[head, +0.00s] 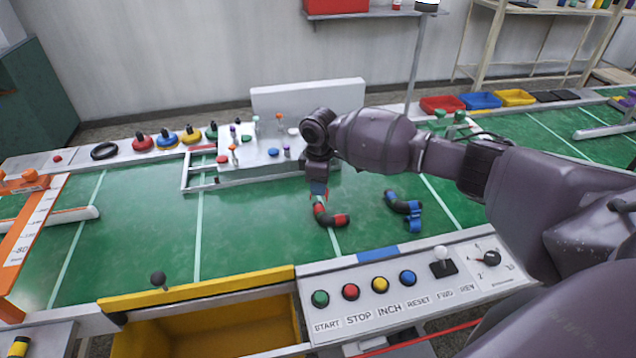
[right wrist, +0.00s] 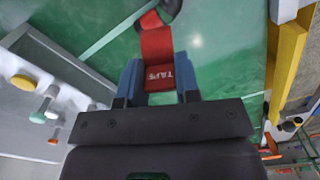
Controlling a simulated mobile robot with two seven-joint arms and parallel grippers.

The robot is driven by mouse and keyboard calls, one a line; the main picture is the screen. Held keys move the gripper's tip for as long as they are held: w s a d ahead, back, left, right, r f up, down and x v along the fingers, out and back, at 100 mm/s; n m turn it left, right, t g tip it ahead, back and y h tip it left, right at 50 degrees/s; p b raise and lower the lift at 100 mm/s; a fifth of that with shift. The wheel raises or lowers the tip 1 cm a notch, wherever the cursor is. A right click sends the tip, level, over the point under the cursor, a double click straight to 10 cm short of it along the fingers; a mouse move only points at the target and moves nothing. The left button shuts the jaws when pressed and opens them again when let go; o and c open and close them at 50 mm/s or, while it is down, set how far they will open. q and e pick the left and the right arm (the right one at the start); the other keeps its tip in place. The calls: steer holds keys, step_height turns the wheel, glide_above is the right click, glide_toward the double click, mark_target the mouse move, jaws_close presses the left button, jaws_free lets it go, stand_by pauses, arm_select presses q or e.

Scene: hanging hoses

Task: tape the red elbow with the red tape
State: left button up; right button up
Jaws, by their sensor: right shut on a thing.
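The red elbow (head: 323,217), a dark bent hose piece with red bands, lies on the green belt (head: 260,235) near a pale cross line. My right gripper (head: 319,187) is just above and behind its far end, pointing down. In the right wrist view its fingers (right wrist: 160,82) are shut on a red tape strip (right wrist: 157,52) with white lettering. The strip reaches toward the dark elbow (right wrist: 170,8) at the top edge; whether it touches or wraps it, I cannot tell. My left gripper is not in view.
A blue-banded elbow (head: 405,210) lies right of the red one. A button panel (head: 420,285) and a yellow bin (head: 200,335) are in front. Several coloured round pieces, including a red one (head: 142,143), line the back left rail.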

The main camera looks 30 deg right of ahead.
steer(key=shift+w+d+n, duration=0.15)
steer(key=shift+d+n, duration=0.05)
steer(key=shift+n, duration=0.7)
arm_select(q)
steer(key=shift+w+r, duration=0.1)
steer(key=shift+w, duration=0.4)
arm_select(e)
steer(key=shift+n, duration=1.3)
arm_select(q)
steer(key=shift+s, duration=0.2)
